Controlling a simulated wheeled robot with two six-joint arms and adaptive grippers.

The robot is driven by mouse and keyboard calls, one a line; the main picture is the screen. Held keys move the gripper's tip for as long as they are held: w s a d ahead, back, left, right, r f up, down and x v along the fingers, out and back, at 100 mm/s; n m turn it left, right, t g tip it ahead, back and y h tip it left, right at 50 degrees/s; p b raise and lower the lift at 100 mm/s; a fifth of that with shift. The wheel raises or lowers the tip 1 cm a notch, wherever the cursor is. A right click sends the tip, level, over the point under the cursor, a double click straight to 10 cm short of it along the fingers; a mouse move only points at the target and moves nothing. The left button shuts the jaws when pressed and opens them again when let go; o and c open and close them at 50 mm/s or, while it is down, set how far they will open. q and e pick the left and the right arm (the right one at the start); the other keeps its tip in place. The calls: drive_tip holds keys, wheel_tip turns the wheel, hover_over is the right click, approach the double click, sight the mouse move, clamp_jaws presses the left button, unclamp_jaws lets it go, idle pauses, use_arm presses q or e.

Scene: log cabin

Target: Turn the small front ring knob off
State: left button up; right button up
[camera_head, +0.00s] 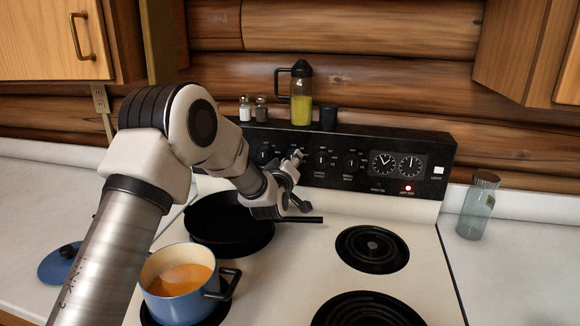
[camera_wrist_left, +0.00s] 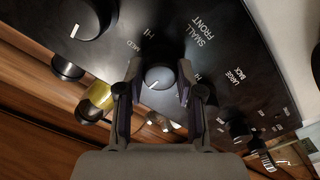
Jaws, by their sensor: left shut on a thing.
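The black stove panel (camera_head: 432,180) stands along the back of the range. My left gripper (camera_head: 297,160) reaches it from the left, over the back of the cooktop. In the left wrist view my left gripper (camera_wrist_left: 157,84) has one finger on each side of a round knob (camera_wrist_left: 158,77) and is shut on it. The lettering "SMALL FRONT" is printed beside this knob. In the head view the gripper largely hides this knob. My right gripper is not in view.
A blue pot (camera_head: 172,309) with orange liquid and a black pan (camera_head: 215,242) stand on the left burners, below my arm. The right burners are bare. Other knobs (camera_head: 351,162) flank the held one. A bottle (camera_head: 301,95) and shakers stand behind the panel. A red light (camera_head: 408,188) glows.

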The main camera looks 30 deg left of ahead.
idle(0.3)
use_arm(q)
drive_tip(key=o, duration=1.2)
drive_tip(key=shift+w, duration=0.1)
drive_tip(key=shift+c, duration=0.2)
drive_tip(key=shift+w+d+f, duration=0.1)
drive_tip(key=shift+w+f, duration=0.05)
drive_tip(key=shift+w, duration=0.05)
drive_tip(key=v, duration=1.2)
